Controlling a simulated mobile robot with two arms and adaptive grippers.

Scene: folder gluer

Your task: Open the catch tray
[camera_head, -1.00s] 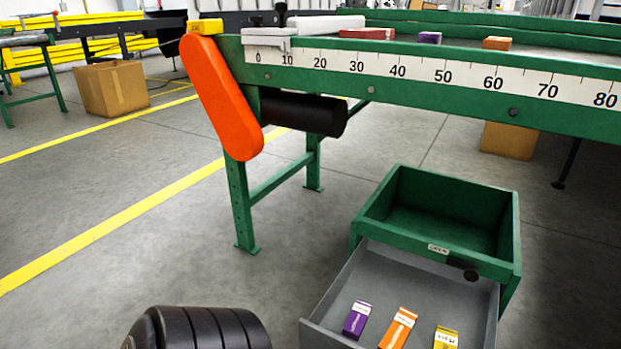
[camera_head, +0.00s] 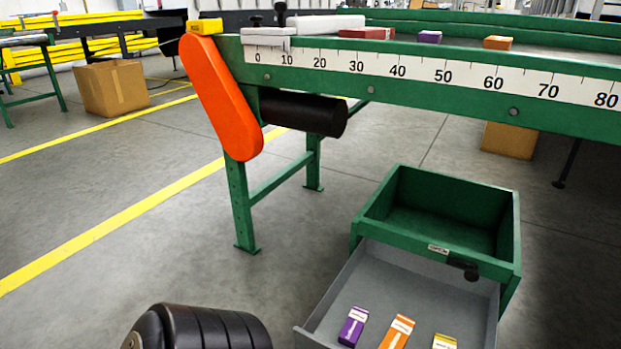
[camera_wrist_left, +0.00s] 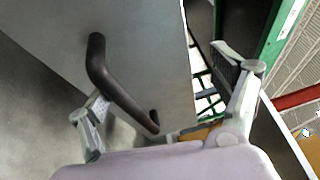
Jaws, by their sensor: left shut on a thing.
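The catch tray (camera_head: 375,283) is a grey drawer that stands pulled out of a green housing (camera_head: 437,257) below the conveyor. Its near end runs out of the bottom of the head view. In it lie a purple box (camera_head: 353,326), an orange box (camera_head: 397,331) and a yellow box (camera_head: 445,342). In the left wrist view, the grey tray front (camera_wrist_left: 145,50) carries a dark bar handle (camera_wrist_left: 122,94). My right gripper is in neither view.
A green conveyor frame (camera_head: 420,86) with a number scale and an orange guard (camera_head: 222,95) stands behind. A cardboard box (camera_head: 112,88) stands at the back left.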

